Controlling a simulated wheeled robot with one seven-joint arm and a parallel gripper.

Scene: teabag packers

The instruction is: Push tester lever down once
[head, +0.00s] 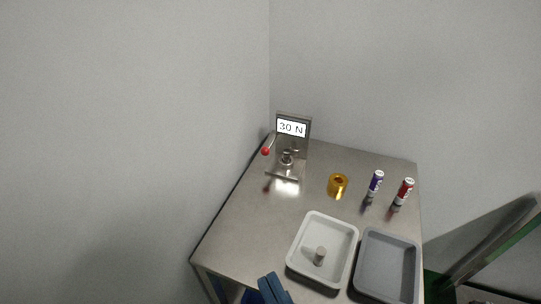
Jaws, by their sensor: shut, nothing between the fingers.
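The tester (305,143) stands at the back left of the metal table, with a lit display (291,127) reading "30 N". Its lever ends in a red ball knob (265,151) that sticks out on the left side, beside the upright plate. A small metal fixture (287,159) sits on its base. My gripper (269,278), with two blue fingers side by side, shows at the bottom edge. It is shut and empty, well in front of the tester and apart from it. The rest of my gripper is cut off by the frame.
The metal table (240,225) is clear at left and middle. A gold ring-shaped part (338,185), a purple can (376,183) and a red can (404,191) stand at right. A white tray (310,233) holding a small cylinder (319,256) and a grey tray (388,265) lie in front.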

